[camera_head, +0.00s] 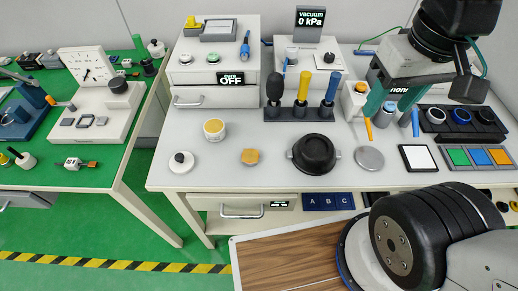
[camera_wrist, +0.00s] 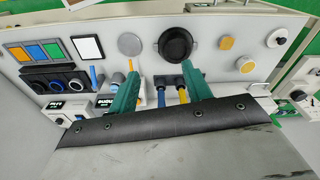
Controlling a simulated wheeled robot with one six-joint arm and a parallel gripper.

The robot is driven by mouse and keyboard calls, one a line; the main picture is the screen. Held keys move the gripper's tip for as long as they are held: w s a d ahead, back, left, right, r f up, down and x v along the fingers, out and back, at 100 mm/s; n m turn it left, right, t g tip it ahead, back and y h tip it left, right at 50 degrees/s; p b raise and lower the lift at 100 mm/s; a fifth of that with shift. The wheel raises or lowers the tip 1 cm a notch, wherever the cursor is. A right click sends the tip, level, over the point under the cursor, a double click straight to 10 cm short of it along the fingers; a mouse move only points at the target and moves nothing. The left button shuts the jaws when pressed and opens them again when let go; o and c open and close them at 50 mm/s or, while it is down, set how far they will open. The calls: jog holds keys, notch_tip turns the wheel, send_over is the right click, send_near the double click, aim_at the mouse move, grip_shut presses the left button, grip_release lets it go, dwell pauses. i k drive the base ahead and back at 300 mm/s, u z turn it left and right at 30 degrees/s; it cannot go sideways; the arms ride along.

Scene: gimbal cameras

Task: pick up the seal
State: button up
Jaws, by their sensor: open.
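No single thing here is plainly the seal, and I cannot tell which one is meant. One candidate is the row of dark rings (camera_head: 461,115) in a black holder at the right of the white bench; they also show at left in the wrist view (camera_wrist: 56,83). Another is the small white piece with a black knob (camera_head: 181,162) at the bench's front left, at right in the wrist view (camera_wrist: 277,38). My gripper (camera_head: 390,108) is above the right part of the bench, left of the rings. Its teal fingers are spread and empty in the wrist view (camera_wrist: 160,72).
Upright-handled tools (camera_head: 301,102) stand in a rack left of my gripper. A black lidded pot (camera_head: 315,153), a grey disc (camera_head: 369,158) and a white pad (camera_head: 418,158) lie in front. Instrument boxes (camera_head: 215,52) line the back. Bare bench shows around the yellow-topped jar (camera_head: 214,129).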

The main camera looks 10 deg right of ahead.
aim_at(250, 156)
jog(key=z, duration=0.9)
jog(key=k, duration=0.85)
jog(key=u, duration=0.7)
jog(key=i, duration=0.45)
jog(key=z, duration=0.1)
